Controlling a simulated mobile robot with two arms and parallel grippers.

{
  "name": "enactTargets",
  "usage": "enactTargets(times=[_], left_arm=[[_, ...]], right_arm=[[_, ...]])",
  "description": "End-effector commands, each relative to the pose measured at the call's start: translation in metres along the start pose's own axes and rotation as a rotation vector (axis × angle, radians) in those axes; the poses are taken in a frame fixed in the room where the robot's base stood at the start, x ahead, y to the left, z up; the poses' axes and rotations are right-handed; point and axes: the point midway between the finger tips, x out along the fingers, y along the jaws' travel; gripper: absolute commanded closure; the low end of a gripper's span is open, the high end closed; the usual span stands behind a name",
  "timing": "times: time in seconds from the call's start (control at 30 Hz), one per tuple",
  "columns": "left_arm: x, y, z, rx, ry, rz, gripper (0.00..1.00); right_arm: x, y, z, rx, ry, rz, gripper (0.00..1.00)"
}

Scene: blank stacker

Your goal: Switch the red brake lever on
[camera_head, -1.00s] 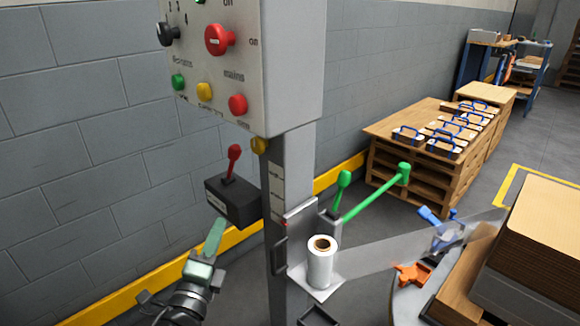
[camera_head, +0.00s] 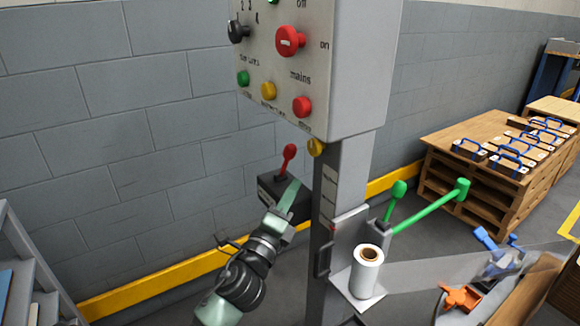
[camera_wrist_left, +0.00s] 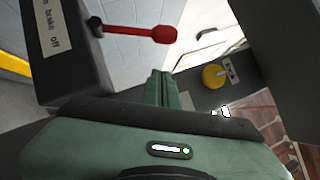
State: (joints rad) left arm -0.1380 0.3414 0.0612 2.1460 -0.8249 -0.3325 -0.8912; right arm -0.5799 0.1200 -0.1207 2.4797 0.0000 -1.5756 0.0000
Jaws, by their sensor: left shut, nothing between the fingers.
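The red brake lever (camera_head: 289,156) stands up from a black box (camera_head: 266,189) on the left side of the grey column. In the left wrist view the red lever (camera_wrist_left: 150,33) lies across the upper middle, with its round knob to the right. The black box (camera_wrist_left: 62,70) there carries a white label with the words "brake off". My left gripper (camera_head: 291,186) is shut and empty, its green fingers in front of the box and just below the lever. In the left wrist view the shut fingers (camera_wrist_left: 161,88) point up towards the lever, with a visible gap. My right gripper is not in view.
A control panel (camera_head: 318,65) with buttons hangs above the lever. A yellow knob (camera_head: 316,147) is close on the right. Green levers (camera_head: 430,207) and a white film roll (camera_head: 367,270) are farther right. A grey block wall (camera_head: 120,150) stands behind.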

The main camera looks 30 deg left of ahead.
Motion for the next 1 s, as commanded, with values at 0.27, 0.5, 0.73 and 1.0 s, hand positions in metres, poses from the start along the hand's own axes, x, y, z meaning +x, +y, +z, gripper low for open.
enactTargets(times=[0.27,0.5,0.73,1.0], left_arm=[[0.043,-0.001,0.018,0.004,0.0,-0.001,1.0],[0.053,0.0,0.028,0.0,0.0,0.001,1.0],[0.054,0.001,0.028,0.0,0.0,0.001,1.0],[0.055,-0.001,0.029,-0.006,0.0,0.005,1.0]], right_arm=[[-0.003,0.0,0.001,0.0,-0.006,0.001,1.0],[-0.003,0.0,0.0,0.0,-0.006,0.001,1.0],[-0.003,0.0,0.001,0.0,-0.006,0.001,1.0],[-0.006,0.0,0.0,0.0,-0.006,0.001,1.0]])
